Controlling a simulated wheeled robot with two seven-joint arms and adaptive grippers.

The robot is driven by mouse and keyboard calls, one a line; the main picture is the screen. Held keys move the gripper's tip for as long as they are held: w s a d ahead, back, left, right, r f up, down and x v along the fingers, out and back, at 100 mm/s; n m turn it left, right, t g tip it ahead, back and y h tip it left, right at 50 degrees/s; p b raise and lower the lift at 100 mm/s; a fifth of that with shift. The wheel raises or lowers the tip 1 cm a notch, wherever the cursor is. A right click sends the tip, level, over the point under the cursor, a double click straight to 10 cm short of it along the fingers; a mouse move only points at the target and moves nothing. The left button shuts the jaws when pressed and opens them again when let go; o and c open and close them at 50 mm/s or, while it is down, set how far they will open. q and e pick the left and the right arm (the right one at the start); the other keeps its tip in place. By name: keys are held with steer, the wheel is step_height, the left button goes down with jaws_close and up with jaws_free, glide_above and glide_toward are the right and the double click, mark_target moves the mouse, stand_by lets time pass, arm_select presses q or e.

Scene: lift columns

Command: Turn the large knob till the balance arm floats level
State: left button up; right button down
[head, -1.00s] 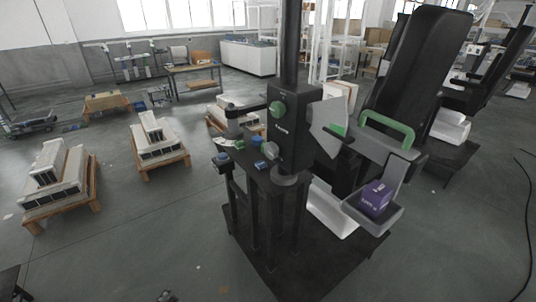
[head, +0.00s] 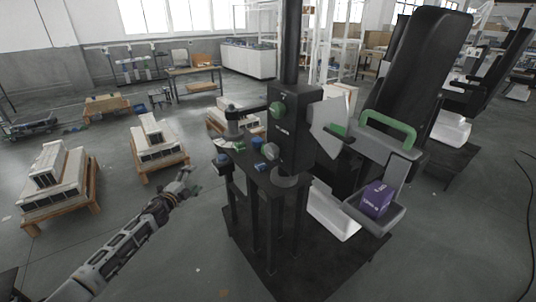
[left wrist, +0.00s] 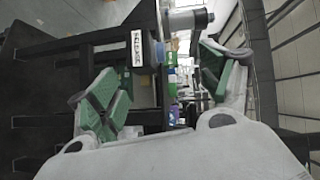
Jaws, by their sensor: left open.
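A large green knob (head: 277,109) is on the front of the black column box (head: 292,135). A short dark arm (head: 247,111) sticks out to the left of this box; I cannot tell if it is the balance arm or if it is level. My left gripper (head: 181,184) reaches in from the lower left, left of the column's stand and below the knob, touching nothing. In the left wrist view my left gripper (left wrist: 165,88) is open, its green-padded fingers wide apart with nothing between them. My right gripper is not in view.
A dark shelf (head: 262,176) with small blue and green parts juts out below the box. A grey tray (head: 362,218) holds a purple box (head: 376,199) at right. Pallets with white blocks (head: 57,185) stand at left. The floor between is clear.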

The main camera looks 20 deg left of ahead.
arm_select(q)
steer(key=s+d+r+m+t+h, duration=0.1)
steer(key=d+r+m+h, duration=0.75)
steer(key=d+r, duration=0.65)
steer(key=s+d+m+g+h, duration=0.2)
steer(key=s+d+m+g, duration=0.1)
steer(key=d+m, duration=0.5)
steer(key=shift+s+r+m+g+h, duration=0.25)
steer(key=shift+s+m+g+h, duration=0.25)
steer(key=shift+m, duration=0.55)
steer(key=shift+s+d, duration=0.1)
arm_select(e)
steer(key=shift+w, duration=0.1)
